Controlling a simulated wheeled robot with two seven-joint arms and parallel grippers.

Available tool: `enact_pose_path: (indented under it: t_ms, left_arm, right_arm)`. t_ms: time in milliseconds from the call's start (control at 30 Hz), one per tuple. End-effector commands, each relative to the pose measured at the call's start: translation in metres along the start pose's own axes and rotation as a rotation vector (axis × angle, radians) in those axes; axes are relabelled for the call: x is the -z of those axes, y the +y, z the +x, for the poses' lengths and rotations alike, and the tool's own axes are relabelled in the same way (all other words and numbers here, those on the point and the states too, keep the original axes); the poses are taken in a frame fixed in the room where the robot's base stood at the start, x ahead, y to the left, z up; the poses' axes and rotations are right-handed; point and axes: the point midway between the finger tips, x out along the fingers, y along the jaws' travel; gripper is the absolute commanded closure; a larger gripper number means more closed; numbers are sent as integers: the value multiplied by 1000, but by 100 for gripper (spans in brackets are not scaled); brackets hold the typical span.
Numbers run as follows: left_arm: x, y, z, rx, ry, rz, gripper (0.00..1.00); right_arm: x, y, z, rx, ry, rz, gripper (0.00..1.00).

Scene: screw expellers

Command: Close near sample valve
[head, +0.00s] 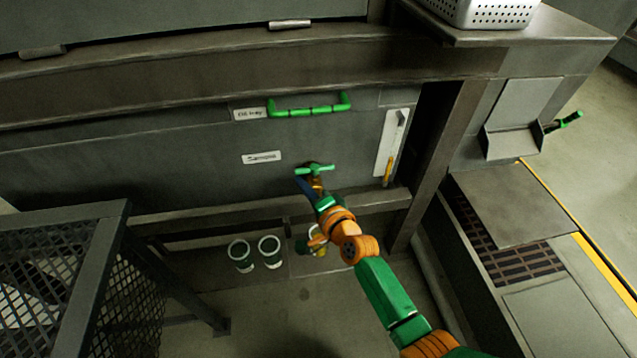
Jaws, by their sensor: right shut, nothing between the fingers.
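The sample valve has a green T-shaped handle (318,169) on a brass body (317,185). It sticks out of the grey panel, right of and a little below a white "Sample" label (262,157). My right gripper (304,184) is at the valve, just below the left side of the handle. Its fingers are shut with nothing between them. Whether they touch the handle cannot be told. My right arm comes up from the lower right and hides part of the valve's underside. My left gripper is not in view.
A green handle bar (309,106) sits above the valve beside a tray label. A ledge (250,211) runs below the panel. Cups (241,256) stand underneath. A mesh guard (75,280) is at lower left; a post (437,160) is at right. A white basket (487,12) stands above.

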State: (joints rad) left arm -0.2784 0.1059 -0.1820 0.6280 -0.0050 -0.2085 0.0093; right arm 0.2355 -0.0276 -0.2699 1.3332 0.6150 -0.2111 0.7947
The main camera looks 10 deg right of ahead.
Motion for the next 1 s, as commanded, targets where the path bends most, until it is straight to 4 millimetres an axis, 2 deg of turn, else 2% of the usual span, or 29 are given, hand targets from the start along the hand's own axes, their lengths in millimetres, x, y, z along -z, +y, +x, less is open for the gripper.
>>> enact_pose_path:
  t_ms: [33, 233, 400, 767, 833, 867, 967, 1000]
  left_arm:
    - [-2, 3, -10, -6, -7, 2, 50]
    - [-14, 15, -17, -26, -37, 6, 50]
    - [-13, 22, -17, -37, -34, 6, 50]
    - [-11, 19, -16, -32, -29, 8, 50]
    - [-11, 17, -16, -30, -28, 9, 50]
    - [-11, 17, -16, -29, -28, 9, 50]
    - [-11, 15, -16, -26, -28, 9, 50]
    - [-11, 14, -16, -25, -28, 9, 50]
  right_arm:
    - [1, -4, -11, -3, 0, 0, 100]
    - [0, -2, -36, -1, 0, -1, 100]
    - [0, 0, -40, 0, 0, -1, 100]
    - [0, 3, -39, -7, -1, -5, 100]
    - [-3, 24, -42, -56, -5, -44, 100]
    - [-5, 40, -45, -96, -10, -78, 100]
    - [-18, 124, -70, -297, -60, -255, 100]
    - [-24, 162, -88, -388, -100, -342, 100]
